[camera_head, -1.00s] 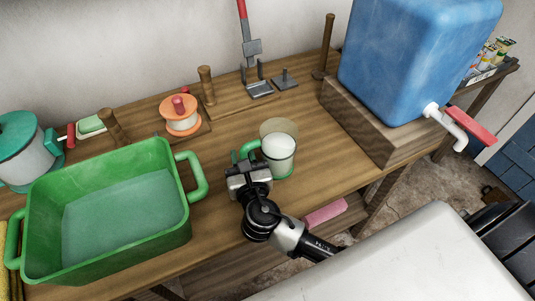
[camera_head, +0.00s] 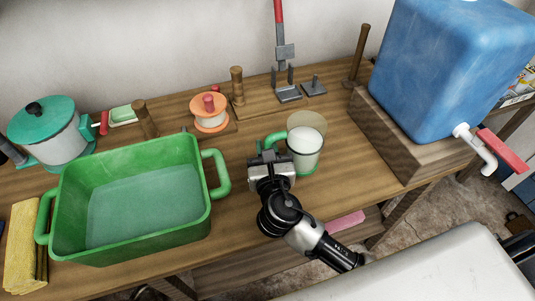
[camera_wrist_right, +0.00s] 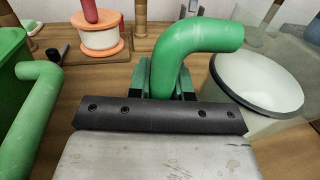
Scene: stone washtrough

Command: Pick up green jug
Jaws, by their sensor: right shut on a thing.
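The green jug (camera_head: 305,150) stands on the wooden table right of the green basin, with clear walls, a whitish fill, a green base and a green handle (camera_head: 272,140). My right gripper (camera_head: 268,160) is shut on the handle, on the jug's left side. In the right wrist view the handle (camera_wrist_right: 180,60) rises from between the fingers and bends right toward the jug body (camera_wrist_right: 255,85). The jug looks upright; I cannot tell whether its base is clear of the table. My left gripper is not in view.
The green basin (camera_head: 130,251) holds water. Behind are an orange spool (camera_head: 210,112), wooden pegs and a metal stand (camera_head: 286,60). A blue water tank (camera_head: 445,70) with a tap (camera_head: 478,150) stands right. A lidded pot (camera_head: 45,135) and yellow sponge (camera_head: 22,245) are left.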

